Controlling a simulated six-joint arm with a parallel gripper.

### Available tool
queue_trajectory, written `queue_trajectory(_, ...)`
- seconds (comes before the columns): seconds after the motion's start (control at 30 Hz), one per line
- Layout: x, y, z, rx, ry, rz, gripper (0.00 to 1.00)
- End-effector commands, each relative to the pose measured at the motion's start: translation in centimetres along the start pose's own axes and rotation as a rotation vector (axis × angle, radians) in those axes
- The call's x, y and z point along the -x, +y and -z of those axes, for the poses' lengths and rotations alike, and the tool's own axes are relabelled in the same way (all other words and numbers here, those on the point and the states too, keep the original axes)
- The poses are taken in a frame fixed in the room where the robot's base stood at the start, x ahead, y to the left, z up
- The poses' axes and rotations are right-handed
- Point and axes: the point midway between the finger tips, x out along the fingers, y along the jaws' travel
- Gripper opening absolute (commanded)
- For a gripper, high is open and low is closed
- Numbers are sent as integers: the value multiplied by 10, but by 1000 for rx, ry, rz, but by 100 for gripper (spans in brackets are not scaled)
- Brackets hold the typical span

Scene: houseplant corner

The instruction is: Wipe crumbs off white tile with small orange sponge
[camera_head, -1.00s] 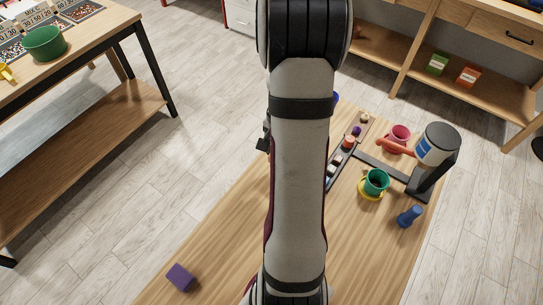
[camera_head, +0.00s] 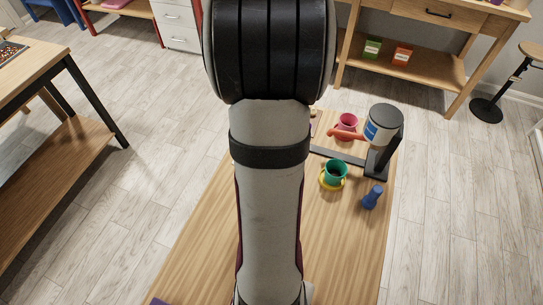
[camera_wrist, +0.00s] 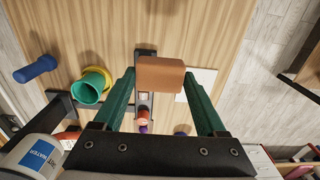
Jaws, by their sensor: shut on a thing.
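My gripper (camera_wrist: 159,75) is shut on the small orange sponge (camera_wrist: 160,75), a brownish-orange block between its two green fingers in the wrist view. The white tile (camera_wrist: 205,82) lies on the wooden table, partly hidden behind the sponge and the right finger. The sponge appears to be above the table; I cannot tell whether it touches the tile. No crumbs can be made out. In the head view my arm hides the gripper, sponge and tile.
A dark tray (camera_wrist: 146,55) with small things lies near the tile.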

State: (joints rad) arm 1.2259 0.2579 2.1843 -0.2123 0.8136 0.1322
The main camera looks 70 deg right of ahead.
Motion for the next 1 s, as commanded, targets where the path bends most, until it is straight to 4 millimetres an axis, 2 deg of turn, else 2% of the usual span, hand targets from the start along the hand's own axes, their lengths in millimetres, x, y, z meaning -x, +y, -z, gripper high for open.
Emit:
queue_trajectory(0.07,0,-2,2,0,0,0,29)
queue_trajectory(0.17,-1,-12,18,3,0,0,29)
queue_trajectory(0.4,-15,-67,90,4,-2,-1,29)
queue_trajectory(0.5,-22,-86,110,2,-1,-1,29)
queue_trajectory(0.63,-26,-96,119,1,-1,-1,29)
queue_trajectory(0.77,-30,-96,119,1,-1,-1,29)
queue_trajectory(1.0,-48,-96,119,0,-1,0,29)
